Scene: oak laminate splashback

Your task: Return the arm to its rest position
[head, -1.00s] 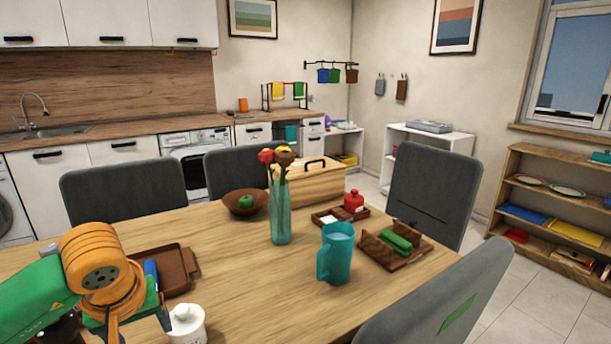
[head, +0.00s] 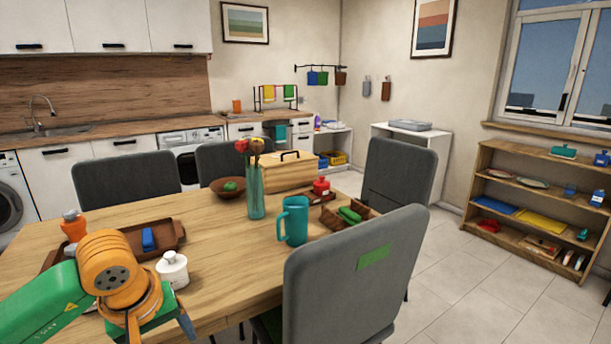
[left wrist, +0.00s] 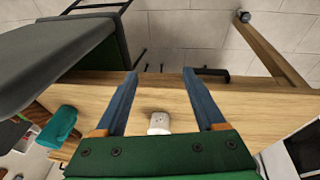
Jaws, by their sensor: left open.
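My left arm comes in at the lower left of the head view, with its orange wrist joint and green gripper body (head: 155,318) at the table's near edge. In the left wrist view the two blue fingers of my left gripper (left wrist: 160,80) are spread wide with nothing between their tips. A small white lidded pot (head: 172,270) stands on the table beside the wrist. The pot also shows in the left wrist view (left wrist: 159,123), near the base of the fingers. My right gripper is in neither view.
A grey chair (head: 345,285) stands at the table's near right side. Open floor (head: 470,290) lies to the right.

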